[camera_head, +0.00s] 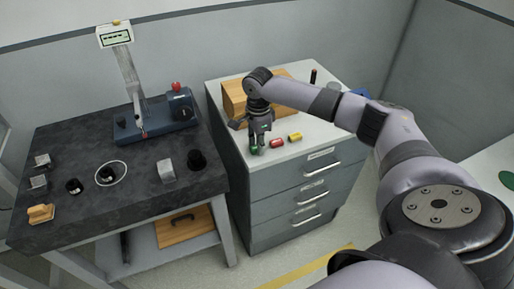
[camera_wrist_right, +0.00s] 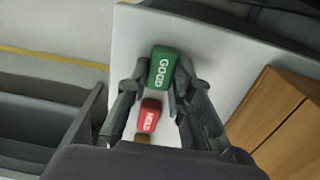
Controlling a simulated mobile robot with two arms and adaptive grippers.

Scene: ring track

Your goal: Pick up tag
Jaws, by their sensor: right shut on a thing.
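The green tag (camera_wrist_right: 163,67), marked GOOD, lies between the fingertips of my right gripper (camera_head: 257,146), which is shut on it. In the head view the gripper points down over the left front corner of the white cabinet top, hiding most of the tag. Whether the tag touches the top cannot be told. A red tag (camera_head: 277,143) lies just right of the gripper; in the wrist view it reads HOLD (camera_wrist_right: 149,115). A yellow tag (camera_head: 295,137) lies right of the red one. My left gripper is not in view.
A wooden box (camera_head: 234,98) stands behind the gripper on the grey drawer cabinet (camera_head: 290,190). A dark upright marker-like object (camera_head: 313,76) stands farther back. At left, a dark bench (camera_head: 130,185) holds a blue gauge stand (camera_head: 155,121) and several small parts.

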